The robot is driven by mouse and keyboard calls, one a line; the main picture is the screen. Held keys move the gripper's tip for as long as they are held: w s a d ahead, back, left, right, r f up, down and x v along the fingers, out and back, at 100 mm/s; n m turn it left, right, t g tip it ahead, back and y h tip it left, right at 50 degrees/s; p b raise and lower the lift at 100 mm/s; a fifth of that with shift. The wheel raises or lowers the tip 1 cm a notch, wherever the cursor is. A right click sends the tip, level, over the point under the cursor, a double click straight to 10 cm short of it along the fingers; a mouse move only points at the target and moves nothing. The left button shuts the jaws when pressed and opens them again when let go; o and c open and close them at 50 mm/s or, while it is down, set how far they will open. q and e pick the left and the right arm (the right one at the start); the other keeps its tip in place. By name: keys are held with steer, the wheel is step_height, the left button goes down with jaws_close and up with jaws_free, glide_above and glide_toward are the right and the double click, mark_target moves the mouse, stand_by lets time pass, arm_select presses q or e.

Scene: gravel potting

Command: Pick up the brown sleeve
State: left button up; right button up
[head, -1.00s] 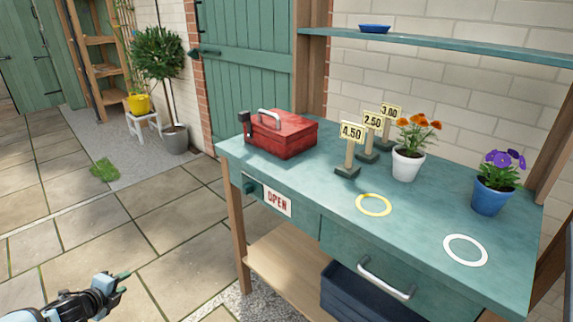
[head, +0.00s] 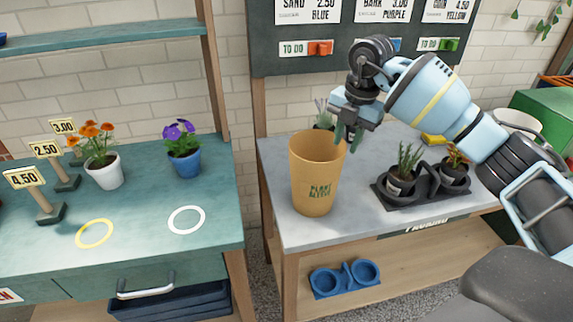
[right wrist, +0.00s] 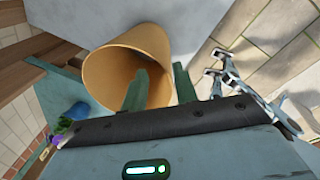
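The brown sleeve (head: 314,185), a tall tan cup with a wide open top and "PLANT SLEEVE" lettering, stands upright on the left part of the grey bench (head: 274,170). My right gripper (head: 349,139) is above the bench at the right side of the sleeve's rim, fingers down and apart. In the right wrist view the sleeve (right wrist: 103,75) shows its open mouth. One finger overlaps the mouth and the other lies right of the rim; I cannot tell if either touches. My left gripper is not seen in the head view.
A black carrier (head: 410,198) with potted plants stands right of the sleeve. A small plant is behind the sleeve. The teal table (head: 150,200) at left holds a white pot (head: 106,174), a blue pot (head: 184,165) and price signs. A blue holder (head: 345,278) is on the lower shelf.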

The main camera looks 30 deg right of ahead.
mark_target(340, 175)
steer(key=shift+s, duration=0.45)
steer(key=shift+a+f, duration=0.2)
steer(key=shift+f, duration=1.15)
steer(key=f, duration=0.2)
steer(key=a+f, duration=0.1)
steer(key=f, duration=0.1)
steer(key=shift+s, duration=0.2)
steer(key=shift+f, duration=0.6)
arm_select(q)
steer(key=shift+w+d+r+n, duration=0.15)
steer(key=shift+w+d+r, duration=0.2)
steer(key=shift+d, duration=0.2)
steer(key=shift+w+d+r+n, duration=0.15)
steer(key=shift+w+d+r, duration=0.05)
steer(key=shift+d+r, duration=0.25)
arm_select(e)
jaws_close()
steer(key=shift+w, duration=0.1)
